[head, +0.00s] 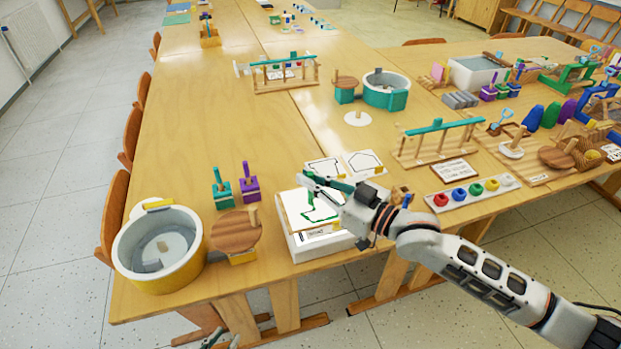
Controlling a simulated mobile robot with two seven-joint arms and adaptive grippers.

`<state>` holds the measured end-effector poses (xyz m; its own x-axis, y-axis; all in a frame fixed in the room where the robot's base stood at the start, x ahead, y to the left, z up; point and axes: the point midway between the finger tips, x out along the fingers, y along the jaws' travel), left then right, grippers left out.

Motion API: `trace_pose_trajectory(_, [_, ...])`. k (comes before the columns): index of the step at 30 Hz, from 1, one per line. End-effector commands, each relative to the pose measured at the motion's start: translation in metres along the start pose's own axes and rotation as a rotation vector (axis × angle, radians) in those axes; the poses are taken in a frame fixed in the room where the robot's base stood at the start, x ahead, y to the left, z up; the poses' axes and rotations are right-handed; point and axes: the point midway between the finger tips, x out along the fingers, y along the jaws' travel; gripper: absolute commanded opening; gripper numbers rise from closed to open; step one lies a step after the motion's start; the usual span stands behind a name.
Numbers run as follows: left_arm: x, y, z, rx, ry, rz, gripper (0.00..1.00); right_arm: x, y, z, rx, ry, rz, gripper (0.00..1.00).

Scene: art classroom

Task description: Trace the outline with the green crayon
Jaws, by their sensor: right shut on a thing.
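The sheet with the outline (296,203) lies tilted on a white box-like stand (322,244) at the table's front edge. A green line (322,218) runs along its lower part. My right gripper (318,184) is over the sheet, shut on the green crayon (311,203), which points down at the sheet near the line's left end. I cannot tell whether its tip touches. The gripper and arm hide the sheet's right side. My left gripper (222,340) shows only as dark fingertips, apart, at the bottom edge, below the table front and away from the sheet.
A yellow-and-grey round tub (160,280) and a round wooden board (235,231) stand left of the sheet. Two cards with outlines (361,163) lie behind it. A white tray of coloured pots (472,192) is to the right.

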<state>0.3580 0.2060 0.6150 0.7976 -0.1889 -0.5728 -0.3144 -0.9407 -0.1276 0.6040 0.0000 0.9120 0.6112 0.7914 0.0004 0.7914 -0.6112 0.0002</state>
Motion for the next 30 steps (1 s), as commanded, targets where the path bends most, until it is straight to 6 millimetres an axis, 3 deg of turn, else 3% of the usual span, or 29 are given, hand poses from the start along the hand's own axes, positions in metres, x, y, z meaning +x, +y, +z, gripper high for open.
trace_pose_trajectory(30, [0.003, 0.003, 0.009, -0.002, -0.007, 0.003, 0.24, 0.000, 0.000, 0.014, 0.001, -0.001, 0.000, 0.00])
